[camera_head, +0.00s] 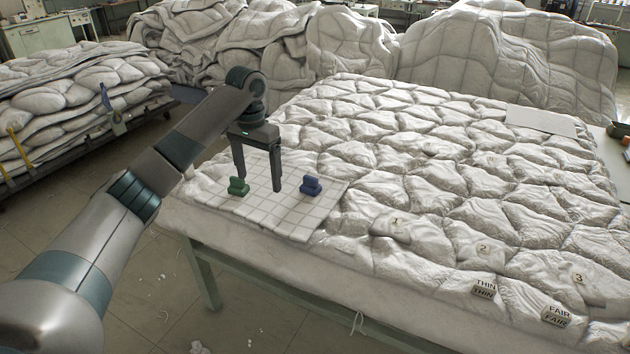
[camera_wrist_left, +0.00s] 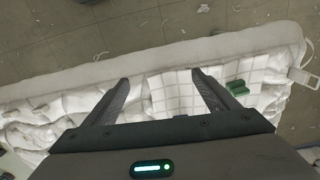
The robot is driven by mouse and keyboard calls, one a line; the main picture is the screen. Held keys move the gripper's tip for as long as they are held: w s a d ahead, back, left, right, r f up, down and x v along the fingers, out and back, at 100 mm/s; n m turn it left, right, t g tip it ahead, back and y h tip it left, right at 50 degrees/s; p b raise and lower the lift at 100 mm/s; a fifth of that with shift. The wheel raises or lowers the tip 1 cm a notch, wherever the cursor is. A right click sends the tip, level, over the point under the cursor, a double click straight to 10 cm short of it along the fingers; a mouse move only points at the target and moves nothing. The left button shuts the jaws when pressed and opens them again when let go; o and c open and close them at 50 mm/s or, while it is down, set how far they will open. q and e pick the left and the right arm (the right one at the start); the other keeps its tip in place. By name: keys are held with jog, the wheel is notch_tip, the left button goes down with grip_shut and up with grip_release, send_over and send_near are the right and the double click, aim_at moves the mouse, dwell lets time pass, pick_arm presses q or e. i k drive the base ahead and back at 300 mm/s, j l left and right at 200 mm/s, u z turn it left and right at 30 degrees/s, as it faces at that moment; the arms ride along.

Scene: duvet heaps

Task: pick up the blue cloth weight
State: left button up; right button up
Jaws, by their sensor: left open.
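The blue cloth weight (camera_head: 311,186) stands on the right part of a white gridded board (camera_head: 262,208) on the quilted duvet. A green cloth weight (camera_head: 238,186) stands on the left part of the board, and it also shows in the left wrist view (camera_wrist_left: 237,88). My left gripper (camera_head: 258,183) is open and empty, pointing down above the board between the two weights, left of the blue one. In the left wrist view its fingers (camera_wrist_left: 160,80) are spread apart over the board. The blue weight is not visible there. My right gripper is not in view.
The duvet (camera_head: 430,160) covers the table, with numbered tags and label blocks marked THIN (camera_head: 484,288) and FAIR (camera_head: 556,316) at the front right. A pale flat sheet (camera_head: 541,121) lies at the back right. Duvet heaps (camera_head: 510,55) stand behind.

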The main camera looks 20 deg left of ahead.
aim_at(310, 186)
jog(key=i, duration=1.15)
